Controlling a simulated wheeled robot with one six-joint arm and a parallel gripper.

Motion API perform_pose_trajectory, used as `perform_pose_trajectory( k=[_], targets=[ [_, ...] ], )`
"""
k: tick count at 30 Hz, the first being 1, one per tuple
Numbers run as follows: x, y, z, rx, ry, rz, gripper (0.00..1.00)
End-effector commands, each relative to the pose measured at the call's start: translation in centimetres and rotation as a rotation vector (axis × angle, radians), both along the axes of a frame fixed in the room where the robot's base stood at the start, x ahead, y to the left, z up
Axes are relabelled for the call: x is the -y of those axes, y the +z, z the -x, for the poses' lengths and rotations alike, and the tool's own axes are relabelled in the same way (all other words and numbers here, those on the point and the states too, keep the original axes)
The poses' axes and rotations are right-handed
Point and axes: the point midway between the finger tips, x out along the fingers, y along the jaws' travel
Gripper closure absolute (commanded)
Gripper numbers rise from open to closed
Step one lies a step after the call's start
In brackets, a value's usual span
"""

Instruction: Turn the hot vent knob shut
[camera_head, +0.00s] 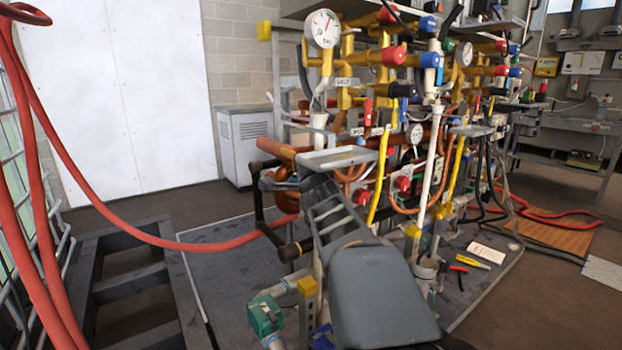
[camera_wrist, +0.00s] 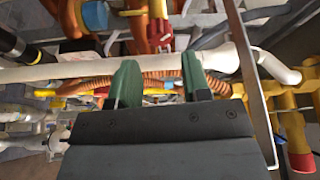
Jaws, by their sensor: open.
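My gripper (camera_wrist: 160,84) shows in the wrist view with two green fingers apart and nothing between them. A white pipe (camera_wrist: 100,70) and an orange corrugated hose (camera_wrist: 165,80) lie beyond the fingertips. A red handle (camera_wrist: 158,30) on an orange fitting sits above and beyond the gap, apart from the fingers. Several red knobs show in the head view, including an upper one (camera_head: 394,55) and a lower one (camera_head: 403,184). I cannot tell which is the hot vent knob, as labels are too small to read. My gripper's fingers cannot be made out in the head view.
The pipe rack is crowded, with a pressure gauge (camera_head: 322,29), blue knobs (camera_head: 430,60) and a grey shelf plate (camera_head: 337,158). A red hose (camera_head: 170,243) hangs at the left. A red-ended yellow fitting (camera_wrist: 301,161) shows at the wrist view's right.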

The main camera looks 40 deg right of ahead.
Motion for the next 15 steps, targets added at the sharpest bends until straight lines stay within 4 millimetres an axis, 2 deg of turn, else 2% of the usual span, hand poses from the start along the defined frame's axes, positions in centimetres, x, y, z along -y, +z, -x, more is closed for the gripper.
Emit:
perform_pose_trajectory(
  k=[1, 6, 15],
  targets=[
    [-0.5, 0.0, 1.0, 0.001, -0.001, 0.001, 0.56],
    [-1.7, -0.1, 3.6, 0.0, -0.002, 0.0, 0.56],
    [-2.8, -0.4, 6.0, -0.002, -0.001, -0.001, 0.56]
  ],
)
